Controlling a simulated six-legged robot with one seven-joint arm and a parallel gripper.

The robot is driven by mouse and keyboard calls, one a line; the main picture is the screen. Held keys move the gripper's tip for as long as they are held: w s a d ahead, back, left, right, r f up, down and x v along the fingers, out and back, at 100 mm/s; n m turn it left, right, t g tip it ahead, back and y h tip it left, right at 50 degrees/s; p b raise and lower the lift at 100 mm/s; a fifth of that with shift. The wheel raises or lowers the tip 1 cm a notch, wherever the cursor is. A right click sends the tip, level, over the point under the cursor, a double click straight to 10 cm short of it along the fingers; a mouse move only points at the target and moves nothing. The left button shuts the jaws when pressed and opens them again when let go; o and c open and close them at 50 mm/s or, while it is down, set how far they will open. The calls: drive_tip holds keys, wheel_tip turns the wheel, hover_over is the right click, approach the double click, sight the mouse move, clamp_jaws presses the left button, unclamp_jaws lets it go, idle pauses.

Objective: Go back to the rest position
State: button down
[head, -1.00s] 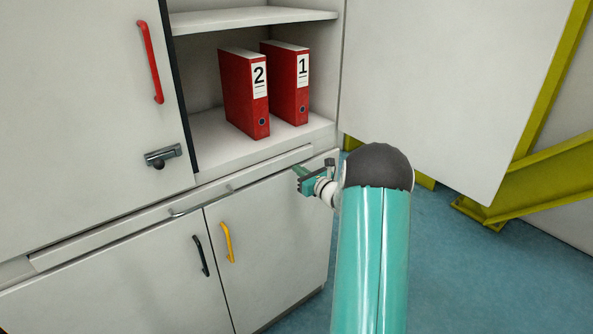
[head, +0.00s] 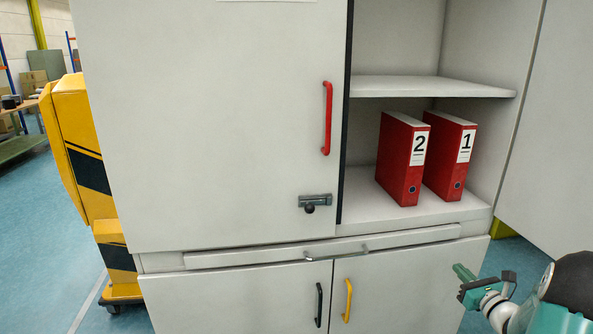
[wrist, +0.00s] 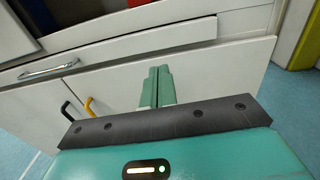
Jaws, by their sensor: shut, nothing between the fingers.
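My gripper (head: 462,273) is at the lower right of the head view, in front of the cabinet's lower right part. In the wrist view its two green fingers (wrist: 157,88) are together with nothing between them. The fingers point toward the cabinet front below the drawer and appear apart from it. Part of my arm is cut off by the right edge of the head view.
The cabinet has a shut left door with a red handle (head: 327,118) and a latch (head: 315,201). Its open right side holds red binders 2 (head: 397,160) and 1 (head: 450,155). Below are a drawer (head: 322,252), a black handle (head: 319,304) and a yellow handle (head: 348,300). Blue floor shows at left.

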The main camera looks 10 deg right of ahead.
drive_tip(key=s+a+r+n+g+y, duration=0.25)
drive_tip(key=a+n, duration=0.35)
drive_tip(key=a, duration=0.5)
drive_tip(key=s+a+r+n+g+y, duration=0.1)
drive_tip(key=a+r+n+g+y, duration=0.25)
drive_tip(key=a+n, duration=0.45)
drive_tip(key=s+a+r+n+g+y, duration=0.1)
drive_tip(key=a+r+n+g+y, duration=0.2)
drive_tip(key=a, duration=1)
drive_tip(key=s+a+n+g+h, duration=0.45)
drive_tip(key=s+a+n, duration=0.4)
drive_tip(key=s, duration=0.25)
drive_tip(key=s+d+r+n+t+h, duration=0.1)
drive_tip(key=s+r+n+h, duration=0.1)
drive_tip(key=s+n+h, duration=0.3)
drive_tip(key=s+n, duration=0.4)
drive_tip(key=n, duration=0.1)
drive_tip(key=shift+d+r, duration=0.3)
drive_tip(key=shift+r, duration=0.1)
drive_tip(key=shift+s+d, duration=0.1)
drive_tip(key=shift+d, duration=0.05)
